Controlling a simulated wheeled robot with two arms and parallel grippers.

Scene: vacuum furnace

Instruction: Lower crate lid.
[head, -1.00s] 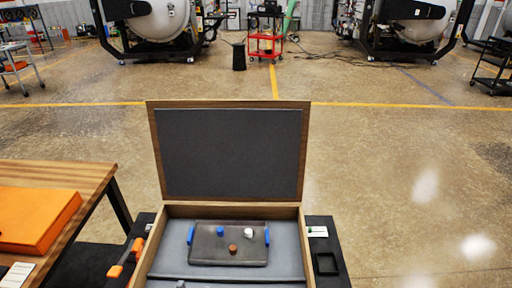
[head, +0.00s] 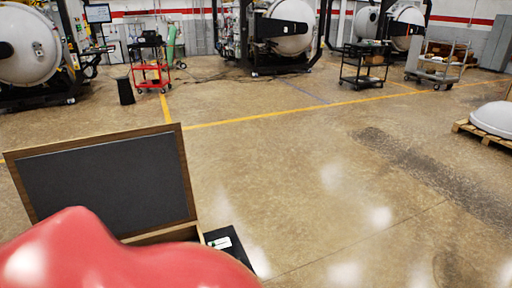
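The crate lid (head: 105,188) is a dark grey panel in a wooden frame. It stands raised at the lower left of the head view, tilted in the picture. Only a small part of the crate's wooden rim (head: 165,236) shows below the lid. A large red rounded part, likely of my own arm, covers the rest of the crate and its contents. Neither of my grippers is in view.
A dark stand top (head: 232,246) with a white label shows right of the crate. The floor (head: 310,180) to the right is open. A pallet with a white dome (head: 492,118) stands at the far right. Carts (head: 363,66) and furnaces stand at the back.

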